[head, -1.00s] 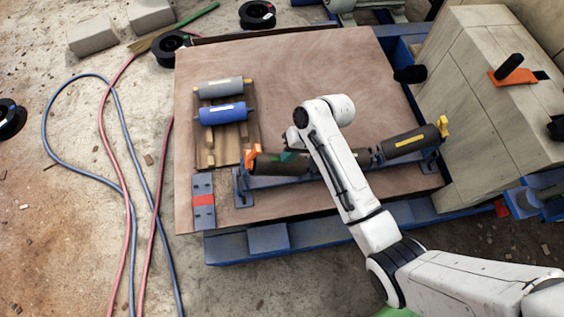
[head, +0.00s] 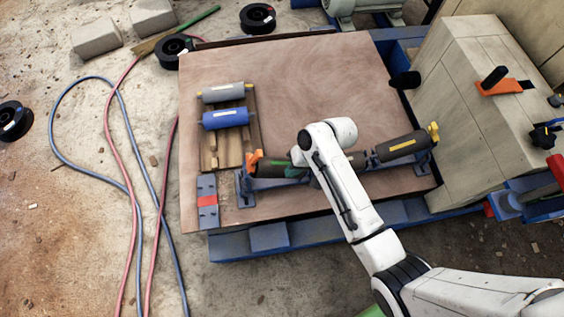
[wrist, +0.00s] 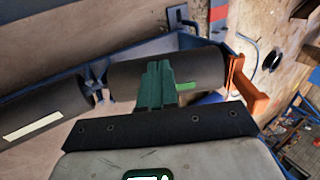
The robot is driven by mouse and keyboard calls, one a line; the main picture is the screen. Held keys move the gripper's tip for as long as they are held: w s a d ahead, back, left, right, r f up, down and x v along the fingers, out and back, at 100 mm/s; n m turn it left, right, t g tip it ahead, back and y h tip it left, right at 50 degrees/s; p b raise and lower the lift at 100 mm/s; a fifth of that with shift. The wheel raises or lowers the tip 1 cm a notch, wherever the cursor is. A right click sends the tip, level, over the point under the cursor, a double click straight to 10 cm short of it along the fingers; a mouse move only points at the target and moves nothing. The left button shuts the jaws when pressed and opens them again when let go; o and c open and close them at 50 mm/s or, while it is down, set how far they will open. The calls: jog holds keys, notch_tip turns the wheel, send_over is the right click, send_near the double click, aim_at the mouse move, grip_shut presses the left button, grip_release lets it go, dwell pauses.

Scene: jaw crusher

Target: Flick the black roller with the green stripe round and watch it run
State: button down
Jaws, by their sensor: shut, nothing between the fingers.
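The black roller with the green stripe (head: 274,168) lies in a blue frame (head: 243,190) on the board, with an orange clip (head: 253,158) at its left end. My arm partly hides it in the head view. In the wrist view the roller (wrist: 126,75) lies across the middle, its short green stripe (wrist: 187,86) just right of my gripper. My gripper (wrist: 158,66) shows as teal fingers, shut and empty, overlapping the roller's near side. It looks very close to the roller; I cannot tell whether it touches. In the head view my gripper (head: 298,156) is mostly hidden by my wrist.
A black roller with a yellow stripe (head: 402,146) sits at the frame's right. Grey (head: 223,92) and blue (head: 226,117) rollers lie on a wooden rack at the left. A timber block (head: 470,125) stands at the right. Hoses (head: 110,160) cross the ground left of the board.

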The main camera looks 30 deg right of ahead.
jog(key=shift+s+a+f, duration=0.7)
jog(key=shift+s, duration=0.15)
jog(key=shift+w, duration=0.1)
